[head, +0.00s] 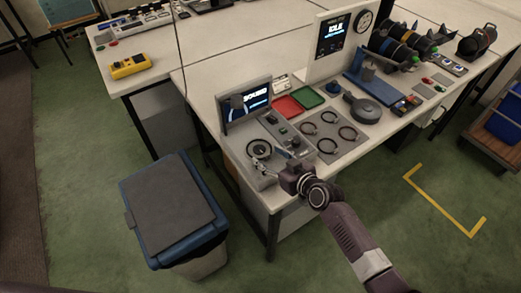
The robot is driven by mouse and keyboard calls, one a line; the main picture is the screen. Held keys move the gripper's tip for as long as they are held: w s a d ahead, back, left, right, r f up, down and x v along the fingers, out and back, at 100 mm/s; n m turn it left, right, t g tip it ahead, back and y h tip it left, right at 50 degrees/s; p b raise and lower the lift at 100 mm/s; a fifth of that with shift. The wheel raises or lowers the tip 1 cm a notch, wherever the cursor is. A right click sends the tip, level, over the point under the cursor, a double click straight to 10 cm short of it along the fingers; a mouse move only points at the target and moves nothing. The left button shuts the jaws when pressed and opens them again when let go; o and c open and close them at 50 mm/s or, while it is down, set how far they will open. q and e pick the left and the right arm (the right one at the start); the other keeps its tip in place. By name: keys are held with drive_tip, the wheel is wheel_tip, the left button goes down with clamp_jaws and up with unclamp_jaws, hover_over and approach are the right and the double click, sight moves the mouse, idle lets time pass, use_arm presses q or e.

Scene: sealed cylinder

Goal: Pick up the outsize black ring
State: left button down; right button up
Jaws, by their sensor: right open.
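Several small black rings lie on a grey panel (318,138) on the white workbench: one at its left (309,128), one at the back (329,117), one at the right (348,133) and one at the front (327,146). From here I cannot tell which is outsize. A round dark-rimmed part (260,149) sits on the grey unit to the left. My right gripper (282,161) is open over the bench's front edge, between that unit and the panel's front left. It appears apart from the rings. My left gripper is out of view.
A screen (247,104) stands behind the grey unit. Red (287,107) and green (308,97) trays lie behind the panel, a dark round device (364,109) to its right. A lidded bin (173,205) stands on the floor at left. Open green floor lies in front.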

drive_tip(key=c, duration=1.5)
